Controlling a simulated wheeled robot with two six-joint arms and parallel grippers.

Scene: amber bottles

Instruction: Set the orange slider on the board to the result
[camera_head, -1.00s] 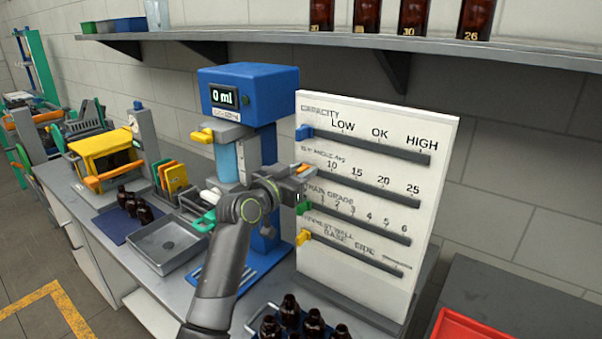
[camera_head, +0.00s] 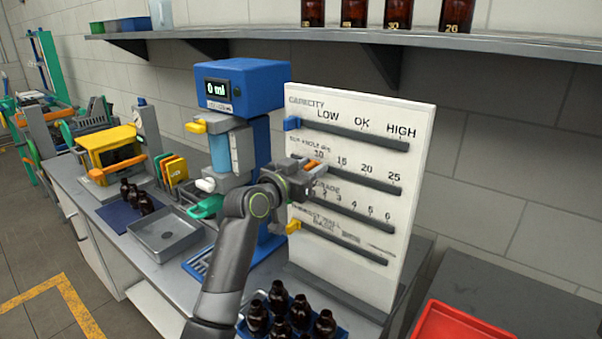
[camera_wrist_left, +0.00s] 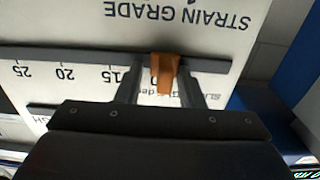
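The white board (camera_head: 345,275) stands on the bench with several slotted scales. The orange slider (camera_head: 313,165) is on the second scale, marked 10, 15, 20, 25. The wrist view is upside down; there the orange slider (camera_wrist_left: 165,72) stands by the 10 label and covers part of it. My left gripper (camera_head: 300,172) is at the board with its fingers on either side of the slider. In the left wrist view, the left gripper (camera_wrist_left: 160,88) shows a small gap between slider and left-hand finger; the other finger is close against it. My right gripper is not visible.
The blue slider (camera_head: 291,123) and yellow slider (camera_head: 293,227) sit at the left ends of their scales. The blue machine (camera_head: 245,85) left of the board reads 0 ml. Amber bottles (camera_head: 280,315) stand in front, and a red tray (camera_head: 460,325) lies at right.

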